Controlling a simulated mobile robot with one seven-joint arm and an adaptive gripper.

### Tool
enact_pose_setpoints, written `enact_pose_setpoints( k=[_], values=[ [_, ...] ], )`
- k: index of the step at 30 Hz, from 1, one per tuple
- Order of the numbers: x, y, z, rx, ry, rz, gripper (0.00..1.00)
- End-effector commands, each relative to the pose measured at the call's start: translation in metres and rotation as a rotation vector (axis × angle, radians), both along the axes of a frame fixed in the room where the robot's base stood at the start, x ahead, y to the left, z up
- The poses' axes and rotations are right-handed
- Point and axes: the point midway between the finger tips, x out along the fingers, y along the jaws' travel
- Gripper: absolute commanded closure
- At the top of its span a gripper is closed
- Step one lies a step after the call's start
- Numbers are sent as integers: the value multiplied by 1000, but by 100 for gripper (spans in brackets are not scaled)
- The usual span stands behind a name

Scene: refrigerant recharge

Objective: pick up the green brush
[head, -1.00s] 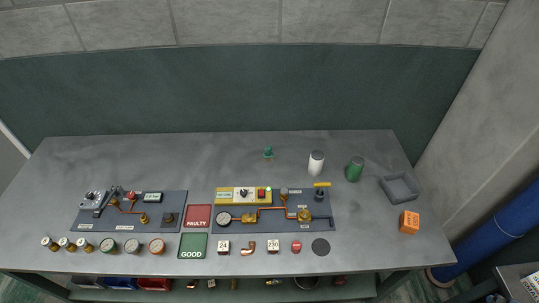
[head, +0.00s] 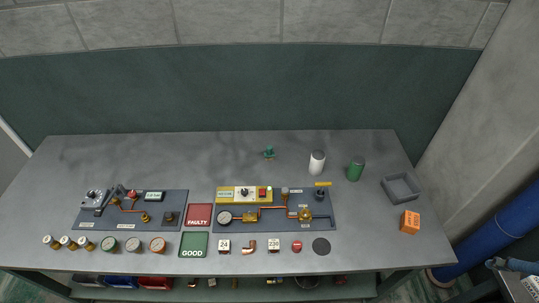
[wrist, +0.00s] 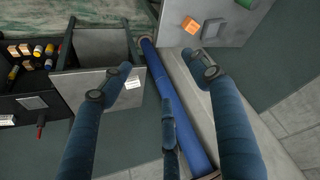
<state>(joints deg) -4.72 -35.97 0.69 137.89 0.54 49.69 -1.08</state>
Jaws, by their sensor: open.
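A small dark-green object (head: 268,152), perhaps the green brush, stands near the back middle of the grey workbench (head: 150,160) in the head view. It is too small to make out bristles or a handle. My gripper (wrist: 157,78) shows in the wrist view with two blue fingers wide apart and nothing between them. It is off the bench's right end, far from the small green object. A blue finger also shows at the right edge of the head view.
A white cylinder (head: 317,162), a green can (head: 356,169), a grey open tray (head: 400,187) and an orange box (head: 410,222) stand on the right. Two panels with gauges and pipes lie in front. A thick blue cylinder (head: 500,240) leans beside the bench.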

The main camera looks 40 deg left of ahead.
Motion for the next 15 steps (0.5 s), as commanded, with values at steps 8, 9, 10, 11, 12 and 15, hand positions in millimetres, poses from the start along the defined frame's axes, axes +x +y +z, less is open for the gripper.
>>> enact_pose_setpoints(
  k=[8, 9, 10, 11, 12, 15],
  values=[
    [67, 53, 12, -3, 16, 125, 39],
    [77, 62, 12, -3, 19, 142, 39],
    [84, 69, 13, -3, 19, 155, 39],
    [91, 76, 13, -4, 20, 167, 39],
    [100, 85, 13, -4, 21, 185, 39],
    [122, 110, 12, -5, 25, 228, 39]
  ],
)
